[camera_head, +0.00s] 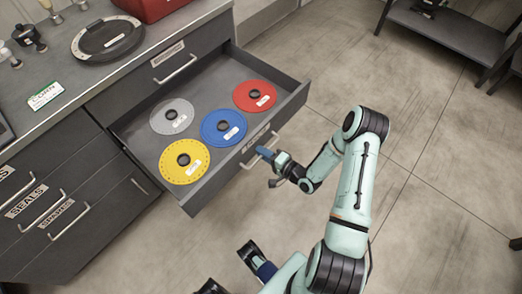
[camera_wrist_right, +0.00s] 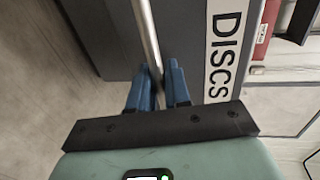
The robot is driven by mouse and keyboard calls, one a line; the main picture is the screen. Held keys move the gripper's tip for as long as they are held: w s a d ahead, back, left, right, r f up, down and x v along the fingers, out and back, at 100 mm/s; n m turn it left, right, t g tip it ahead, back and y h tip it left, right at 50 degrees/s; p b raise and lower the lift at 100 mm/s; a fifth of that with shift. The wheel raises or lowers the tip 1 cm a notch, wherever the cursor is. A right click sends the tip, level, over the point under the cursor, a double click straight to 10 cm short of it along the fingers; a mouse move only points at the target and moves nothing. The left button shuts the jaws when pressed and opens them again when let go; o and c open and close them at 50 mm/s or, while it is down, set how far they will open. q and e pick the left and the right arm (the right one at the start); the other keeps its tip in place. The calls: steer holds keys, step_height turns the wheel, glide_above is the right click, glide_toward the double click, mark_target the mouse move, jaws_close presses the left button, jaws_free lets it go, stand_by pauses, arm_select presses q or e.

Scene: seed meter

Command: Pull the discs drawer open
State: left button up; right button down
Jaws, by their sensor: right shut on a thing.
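The discs drawer (camera_head: 287,107) stands pulled out from the dark cabinet, with its inside in view. Yellow (camera_head: 176,173), blue (camera_head: 211,138), red (camera_head: 241,92) and grey (camera_head: 160,123) discs lie flat in it. My right gripper (camera_head: 264,153) is at the drawer's front, shut on the drawer's bar handle. In the right wrist view, the handle (camera_wrist_right: 146,35) runs between the blue fingers of the gripper (camera_wrist_right: 158,85), beside the "DISCS" label (camera_wrist_right: 222,60). In the head view the fingers partly hide the handle.
A closed drawer with a handle (camera_head: 176,70) is above the open one. More closed drawers, one labelled "SEALS" (camera_head: 27,200), are at the left. A black round plate (camera_head: 107,38) and a red box (camera_head: 147,8) stand on the counter.

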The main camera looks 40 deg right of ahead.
steer(key=c, duration=1.3)
jaws_free()
steer(key=p+v, duration=0.1)
steer(key=v, duration=1.2)
steer(key=shift+s, duration=0.2)
